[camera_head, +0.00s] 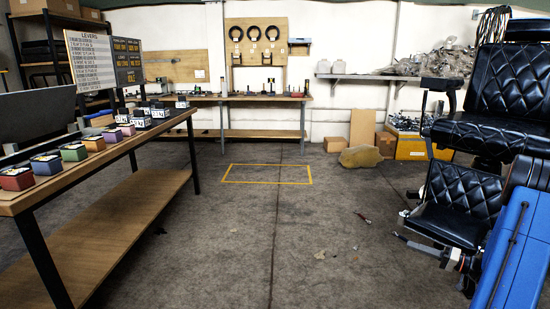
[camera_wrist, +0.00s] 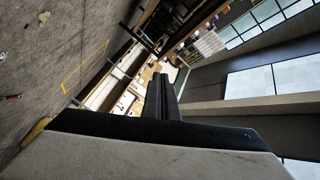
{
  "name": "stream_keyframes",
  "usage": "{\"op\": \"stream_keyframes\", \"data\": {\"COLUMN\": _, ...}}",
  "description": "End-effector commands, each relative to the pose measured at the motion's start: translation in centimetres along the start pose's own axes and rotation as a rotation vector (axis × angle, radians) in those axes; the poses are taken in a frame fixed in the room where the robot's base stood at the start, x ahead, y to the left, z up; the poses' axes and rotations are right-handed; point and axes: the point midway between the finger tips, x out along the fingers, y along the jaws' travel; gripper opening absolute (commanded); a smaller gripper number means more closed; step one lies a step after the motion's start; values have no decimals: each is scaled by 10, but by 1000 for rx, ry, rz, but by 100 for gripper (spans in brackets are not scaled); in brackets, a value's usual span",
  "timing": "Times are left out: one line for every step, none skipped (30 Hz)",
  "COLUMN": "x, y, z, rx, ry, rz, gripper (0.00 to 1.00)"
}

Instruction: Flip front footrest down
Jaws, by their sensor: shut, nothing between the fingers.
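The black tufted barber chair (camera_head: 490,130) stands at the right edge of the head view, partly cut off. Below its seat hangs a padded leg panel (camera_head: 465,185). The front footrest (camera_head: 447,224) appears to be the black piece below that panel, with metal fittings beside it; its exact fold is hard to tell. A blue body at the lower right covers part of the chair. My gripper (camera_wrist: 165,97) shows in the wrist view as dark fingers, shut and empty. It is not identifiable in the head view. The chair is not recognisable in the wrist view.
A workbench (camera_head: 120,165) with coloured boxes (camera_head: 74,152) runs along the left. Another bench (camera_head: 262,98) stands at the back. Cardboard boxes (camera_head: 384,143) and a yellow crate (camera_head: 411,150) sit behind the chair. The floor around the yellow rectangle (camera_head: 265,183) is clear.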

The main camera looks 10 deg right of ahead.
Motion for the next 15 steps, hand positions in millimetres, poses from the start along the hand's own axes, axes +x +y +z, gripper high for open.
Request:
{"op": "stream_keyframes", "data": {"x": 16, "y": -20, "z": 4, "rx": 10, "ry": -53, "rz": -1, "gripper": 0}}
{"op": "stream_keyframes", "data": {"x": 24, "y": -30, "z": 7, "rx": 20, "ry": -84, "rz": 0, "gripper": 0}}
{"op": "stream_keyframes", "data": {"x": 34, "y": -43, "z": 12, "rx": 33, "ry": -125, "rz": 5, "gripper": 0}}
{"op": "stream_keyframes", "data": {"x": 42, "y": -53, "z": 16, "rx": 43, "ry": -154, "rz": 8, "gripper": 0}}
{"op": "stream_keyframes", "data": {"x": 48, "y": -63, "z": 20, "rx": 51, "ry": -184, "rz": 12, "gripper": 0}}
{"op": "stream_keyframes", "data": {"x": 58, "y": -76, "z": 26, "rx": 62, "ry": -224, "rz": 19, "gripper": 0}}
{"op": "stream_keyframes", "data": {"x": 64, "y": -85, "z": 30, "rx": 70, "ry": -251, "rz": 25, "gripper": 0}}
{"op": "stream_keyframes", "data": {"x": 70, "y": -95, "z": 36, "rx": 78, "ry": -281, "rz": 31, "gripper": 0}}
{"op": "stream_keyframes", "data": {"x": 77, "y": -107, "z": 42, "rx": 87, "ry": -319, "rz": 42, "gripper": 0}}
{"op": "stream_keyframes", "data": {"x": 83, "y": -116, "z": 47, "rx": 93, "ry": -346, "rz": 50, "gripper": 0}}
{"op": "stream_keyframes", "data": {"x": 88, "y": -126, "z": 52, "rx": 99, "ry": -375, "rz": 59, "gripper": 0}}
{"op": "stream_keyframes", "data": {"x": 94, "y": -138, "z": 59, "rx": 106, "ry": -411, "rz": 72, "gripper": 0}}
{"op": "stream_keyframes", "data": {"x": 98, "y": -147, "z": 65, "rx": 111, "ry": -437, "rz": 83, "gripper": 0}}
{"op": "stream_keyframes", "data": {"x": 102, "y": -155, "z": 71, "rx": 116, "ry": -463, "rz": 94, "gripper": 0}}
{"op": "stream_keyframes", "data": {"x": 108, "y": -167, "z": 78, "rx": 121, "ry": -498, "rz": 109, "gripper": 0}}
